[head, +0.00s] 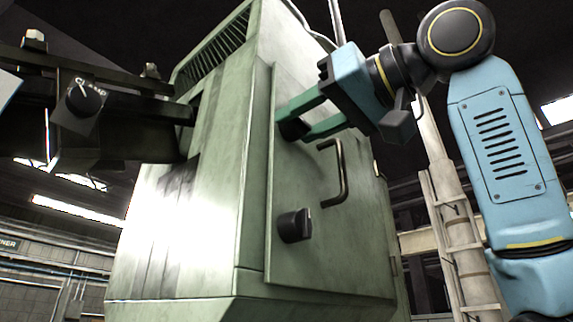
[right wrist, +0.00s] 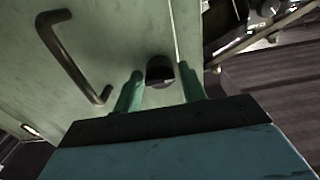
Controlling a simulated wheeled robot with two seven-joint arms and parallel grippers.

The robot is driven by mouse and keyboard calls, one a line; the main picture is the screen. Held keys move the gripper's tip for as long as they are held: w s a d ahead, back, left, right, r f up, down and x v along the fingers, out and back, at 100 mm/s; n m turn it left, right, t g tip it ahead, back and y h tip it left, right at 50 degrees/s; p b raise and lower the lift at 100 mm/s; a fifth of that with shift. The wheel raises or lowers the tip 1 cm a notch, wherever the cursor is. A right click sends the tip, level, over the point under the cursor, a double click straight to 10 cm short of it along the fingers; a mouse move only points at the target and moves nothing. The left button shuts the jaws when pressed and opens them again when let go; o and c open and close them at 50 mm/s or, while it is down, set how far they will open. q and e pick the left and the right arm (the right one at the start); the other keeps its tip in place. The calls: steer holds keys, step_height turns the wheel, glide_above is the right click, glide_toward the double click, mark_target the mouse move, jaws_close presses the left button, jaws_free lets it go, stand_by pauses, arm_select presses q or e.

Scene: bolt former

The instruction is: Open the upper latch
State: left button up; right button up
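The upper latch (head: 294,130) is a dark knob near the top left of the green cabinet door (head: 330,245). It is partly hidden by my right gripper (head: 296,122) in the head view. In the right wrist view the latch (right wrist: 159,70) shows between the two green fingers of the right gripper (right wrist: 160,88). The fingers are apart, one on each side of it; I cannot tell whether they touch it. The lower latch (head: 294,226), a similar dark knob, sits below on the same door. My left gripper is not in view.
A curved door handle (head: 341,172) stands out right of the latches, close below my right gripper; it also shows in the right wrist view (right wrist: 75,57). A dark clamp structure (head: 85,105) juts from the machine's left side. A pale pole and ladder (head: 455,215) stand behind.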

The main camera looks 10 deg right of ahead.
jaws_close()
steer(key=m+b, duration=0.1)
steer(key=m, duration=0.2)
steer(key=shift+f+m+b, duration=0.1)
steer(key=shift+m+b, duration=0.25)
steer(key=shift+m, duration=1.15)
steer(key=shift+m+b, duration=0.8)
steer(key=shift+m, duration=0.4)
steer(key=m, duration=0.2)
steer(key=shift+m, duration=0.3)
steer(key=o, duration=0.5)
jaws_free()
